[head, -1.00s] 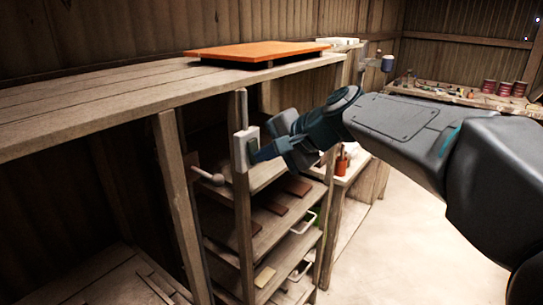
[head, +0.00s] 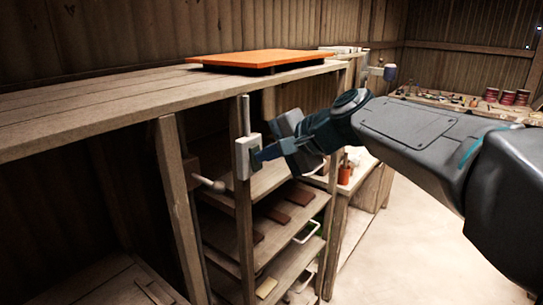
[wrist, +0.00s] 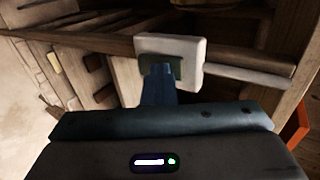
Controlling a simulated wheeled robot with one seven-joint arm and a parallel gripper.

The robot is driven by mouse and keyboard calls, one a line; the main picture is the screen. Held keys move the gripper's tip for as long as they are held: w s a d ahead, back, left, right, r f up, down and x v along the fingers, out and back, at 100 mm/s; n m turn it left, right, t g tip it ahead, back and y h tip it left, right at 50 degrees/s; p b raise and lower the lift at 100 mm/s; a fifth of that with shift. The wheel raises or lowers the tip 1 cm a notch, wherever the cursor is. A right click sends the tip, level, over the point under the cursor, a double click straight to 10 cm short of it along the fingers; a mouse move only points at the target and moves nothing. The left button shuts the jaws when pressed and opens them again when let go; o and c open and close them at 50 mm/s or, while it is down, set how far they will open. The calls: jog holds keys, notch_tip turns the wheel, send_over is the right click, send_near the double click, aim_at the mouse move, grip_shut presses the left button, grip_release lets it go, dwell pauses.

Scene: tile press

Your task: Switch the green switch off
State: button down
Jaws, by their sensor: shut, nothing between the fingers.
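A white switch box (head: 241,158) is fixed to the front of a wooden shelf post, with a thin conduit rising above it. In the wrist view it is a white plate (wrist: 190,48) with a dark green switch (wrist: 148,66) on its face. My gripper (head: 259,157) is shut and empty, its blue fingertips right at the front of the box. In the wrist view the fingertips (wrist: 158,70) overlap the green switch and hide part of it. I cannot tell whether they touch it or which way the switch is set.
A wooden shelf rack (head: 285,215) with brown tiles stands below and behind the switch. An orange board (head: 262,58) lies on the long top shelf (head: 100,102). A lever with a round knob (head: 218,186) is left of the post. The floor (head: 420,250) at right is open.

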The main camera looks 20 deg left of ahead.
jog(key=shift+r, duration=0.1)
jog(key=b+v, duration=0.2)
jog(key=v, duration=1.1)
jog(key=shift+d, duration=0.45)
jog(key=shift+s, duration=0.1)
jog(key=s+d+f+n+h, duration=0.1)
jog(key=s+d+f+h, duration=0.2)
jog(key=d+f, duration=0.4)
jog(key=s+d+f+n+h, duration=0.1)
jog(key=s+d+f+h, duration=0.3)
jog(key=f, duration=0.9)
jog(key=s+d+f+n+g+h, duration=0.1)
jog(key=s+d+f+n+h, duration=0.1)
jog(key=s+d+f+h, duration=0.2)
jog(key=s+d+f, duration=0.3)
jog(key=d+f, duration=0.3)
jog(key=f, duration=0.1)
jog(key=shift+s+d, duration=0.15)
jog(key=shift+d, duration=0.2)
jog(key=shift+f, duration=0.1)
jog(key=shift+a, duration=0.1)
